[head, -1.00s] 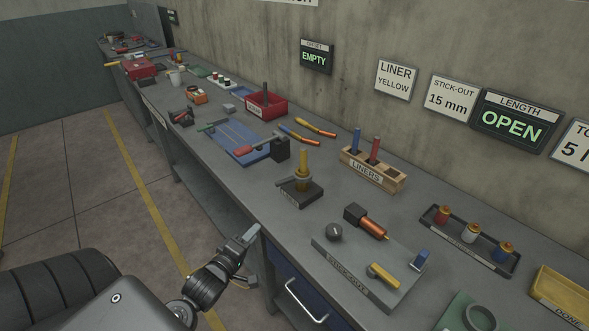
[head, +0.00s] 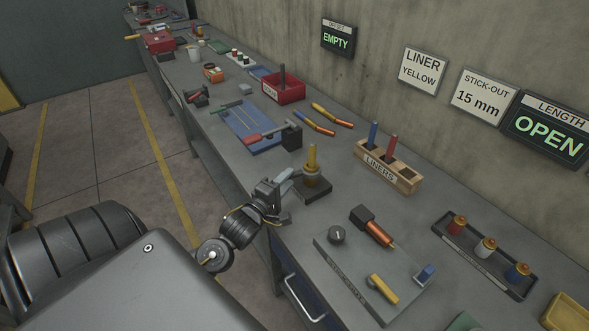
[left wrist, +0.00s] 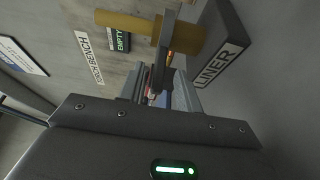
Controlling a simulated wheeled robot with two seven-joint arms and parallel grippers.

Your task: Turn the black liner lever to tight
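The liner stand (head: 318,189) is a dark block on the bench with a yellow liner (head: 312,158) upright in a collar. In the left wrist view, the yellow liner (left wrist: 120,20) lies across the top and the stand's LINER label (left wrist: 217,64) is at right. A dark grey bar that looks like the liner lever (left wrist: 166,42) points toward my fingers there. In the head view my gripper hides the lever. My left gripper (head: 286,195) is at the stand's left side, fingers apart. The bar lines up with the gap; I cannot tell whether they touch. My right gripper is out of view.
A wooden LINERS rack (head: 388,170) with blue and red liners stands to the right. A grey board (head: 350,268) with a knob and a yellow handle is in front. A blue tray (head: 250,128) and a red bin (head: 284,91) are behind. The wall sign reads LINER YELLOW (head: 422,69).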

